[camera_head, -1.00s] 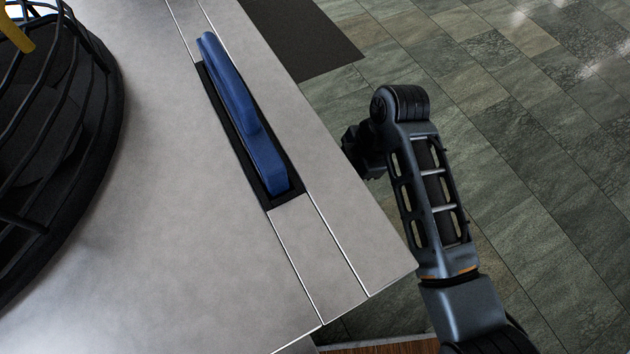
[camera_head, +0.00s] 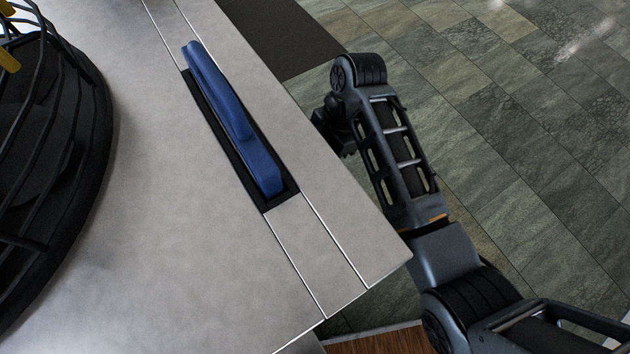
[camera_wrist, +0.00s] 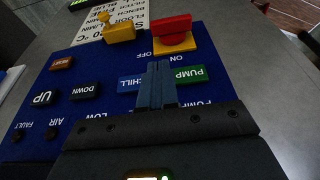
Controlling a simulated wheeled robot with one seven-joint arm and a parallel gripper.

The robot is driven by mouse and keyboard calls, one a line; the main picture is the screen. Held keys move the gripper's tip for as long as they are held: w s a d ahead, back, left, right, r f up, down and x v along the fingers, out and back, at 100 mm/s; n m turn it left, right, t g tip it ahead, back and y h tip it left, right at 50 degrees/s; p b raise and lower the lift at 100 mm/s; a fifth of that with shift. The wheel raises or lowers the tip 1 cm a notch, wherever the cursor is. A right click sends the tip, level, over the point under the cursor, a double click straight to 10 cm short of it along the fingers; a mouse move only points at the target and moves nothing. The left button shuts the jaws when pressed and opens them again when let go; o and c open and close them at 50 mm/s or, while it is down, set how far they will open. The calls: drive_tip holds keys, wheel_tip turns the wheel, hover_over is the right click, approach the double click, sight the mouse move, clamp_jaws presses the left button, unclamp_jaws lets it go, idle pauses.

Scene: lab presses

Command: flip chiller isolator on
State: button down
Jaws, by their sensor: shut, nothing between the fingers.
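A blue control panel (camera_wrist: 72,113) fills much of the wrist view, its lettering upside down. A red handle (camera_wrist: 171,25) sits on a yellow plate (camera_wrist: 176,46) at the top, with OFF and ON lettering below the plate. It looks like an isolator switch; I cannot tell if it is the chiller's. In the head view the fingers and panel are hidden behind the machine's edge.
A yellow knob-like part (camera_wrist: 118,30) stands left of the red handle. UP (camera_wrist: 43,97), DOWN (camera_wrist: 85,90) and red (camera_wrist: 62,63) buttons lie at the left. In the head view, a blue handle (camera_head: 232,118) lies along a metal top (camera_head: 160,200), beside a black wire cage (camera_head: 85,130).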

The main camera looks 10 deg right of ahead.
drive_tip(key=x, duration=0.9)
drive_tip(key=shift+w+d+f, duration=0.15)
drive_tip(key=shift+d+f, duration=0.1)
drive_tip(key=shift+d, duration=0.05)
drive_tip(key=shift+f, duration=0.9)
